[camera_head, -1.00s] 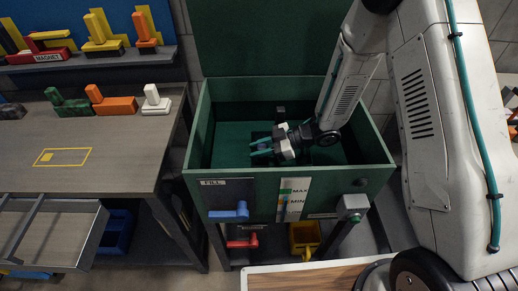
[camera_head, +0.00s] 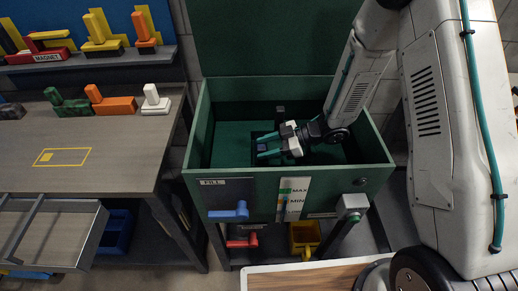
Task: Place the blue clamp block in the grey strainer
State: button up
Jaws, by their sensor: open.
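The fingers are open and spread apart. A small dark-blue block (camera_head: 262,147), which looks like the blue clamp block, shows between the fingertips, low in the tank. I cannot tell whether either finger touches it. A dark patch (camera_head: 257,135) around the fingertips may be part of the grey strainer, but its outline is mostly hidden by my gripper.
The tank's front wall carries a blue FILL lever (camera_head: 230,212) and a MAX/MIN gauge (camera_head: 293,199). A red lever (camera_head: 243,242) sits below. A workbench (camera_head: 110,150) with an open drawer (camera_head: 50,235) stands left. The tank's raised green lid (camera_head: 275,40) stands behind.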

jog(key=v, duration=0.5)
dwell(1.3)
